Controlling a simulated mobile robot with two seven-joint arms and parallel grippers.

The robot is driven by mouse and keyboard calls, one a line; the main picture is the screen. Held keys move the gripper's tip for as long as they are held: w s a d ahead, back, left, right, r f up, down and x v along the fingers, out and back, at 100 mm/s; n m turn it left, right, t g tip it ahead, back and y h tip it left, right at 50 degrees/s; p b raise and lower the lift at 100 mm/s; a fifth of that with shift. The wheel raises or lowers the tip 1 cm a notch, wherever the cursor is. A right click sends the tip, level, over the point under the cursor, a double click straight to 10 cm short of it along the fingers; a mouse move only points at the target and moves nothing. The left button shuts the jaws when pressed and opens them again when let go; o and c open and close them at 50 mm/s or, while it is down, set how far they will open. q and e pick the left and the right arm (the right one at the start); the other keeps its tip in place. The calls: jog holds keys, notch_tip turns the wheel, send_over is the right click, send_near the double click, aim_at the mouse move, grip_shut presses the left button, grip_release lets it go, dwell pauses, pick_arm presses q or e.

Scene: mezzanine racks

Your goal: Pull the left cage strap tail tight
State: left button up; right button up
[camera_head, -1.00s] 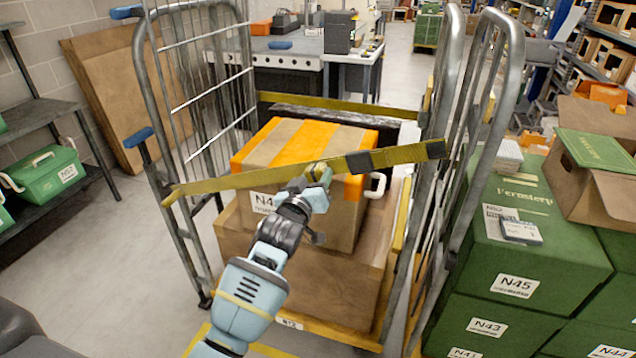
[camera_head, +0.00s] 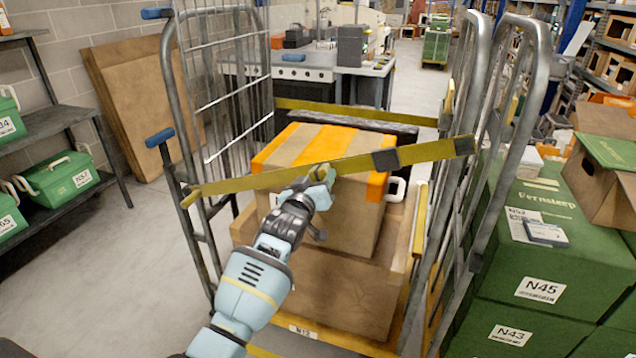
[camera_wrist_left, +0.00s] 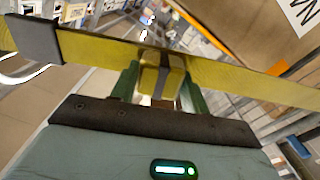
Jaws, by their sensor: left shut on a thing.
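The yellow strap (camera_head: 240,183) runs across the front of the metal roll cage (camera_head: 228,110), from the left side frame to a free-looking end by the right frame. A dark buckle or sleeve (camera_head: 386,160) sits on its right part; it also shows in the left wrist view (camera_wrist_left: 34,40). My left gripper (camera_head: 318,178) is at the middle of the strap, in front of the orange-taped box. In the left wrist view its green fingers (camera_wrist_left: 160,85) are shut on a yellow and grey piece at the strap. My right gripper is not in view.
Inside the cage, an orange-taped box (camera_head: 345,215) stands on a larger cardboard box (camera_head: 345,295). Green crates (camera_head: 530,250) are stacked close on the right. A shelf with green boxes (camera_head: 62,178) stands left, with clear floor between it and the cage.

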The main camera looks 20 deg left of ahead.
pick_arm(q)
jog(key=shift+a+f, duration=0.35)
jog(key=shift+f, duration=0.05)
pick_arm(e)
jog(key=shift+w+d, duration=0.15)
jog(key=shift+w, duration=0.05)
pick_arm(q)
jog(key=o, duration=1.4)
jog(key=shift+a, duration=0.1)
jog(key=shift+r, duration=0.15)
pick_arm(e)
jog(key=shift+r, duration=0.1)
pick_arm(q)
jog(key=shift+d+r, duration=0.1)
jog(key=shift+d, duration=0.1)
jog(key=shift+s, duration=0.25)
jog(key=s, duration=0.7)
jog(key=shift+s+a+p, duration=0.2)
jog(key=shift+a+p, duration=0.05)
jog(key=shift+p, duration=0.15)
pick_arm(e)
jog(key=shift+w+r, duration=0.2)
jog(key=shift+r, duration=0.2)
